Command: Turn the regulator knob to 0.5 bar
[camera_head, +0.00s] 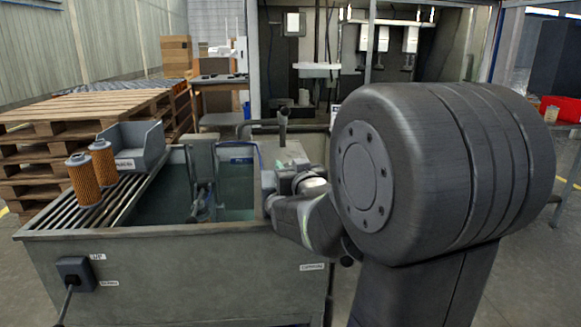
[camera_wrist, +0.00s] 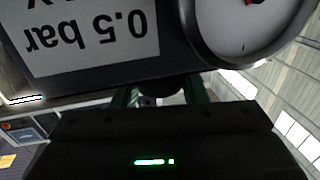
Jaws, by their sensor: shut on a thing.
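The regulator knob (camera_wrist: 161,86) is a small dark round shape in the wrist view, just under a panel with a white label (camera_wrist: 95,38) reading "0.5 bar" upside down. My gripper (camera_wrist: 160,93) has its two dark green fingers on either side of the knob and is shut on it. A round gauge (camera_wrist: 240,32) with a white face and a bit of red sits beside the label; its needle reading cannot be made out. The knob's turn mark is not visible. In the head view my arm hides the knob and the fingers.
A grey tank (camera_head: 170,240) of liquid stands at front left. Two orange filter cartridges (camera_head: 83,181) (camera_head: 103,163) and a grey bin (camera_head: 132,148) rest on its slatted rack (camera_head: 125,198). Wooden pallets (camera_head: 75,112) are stacked behind. A red bin (camera_head: 551,114) is at far right.

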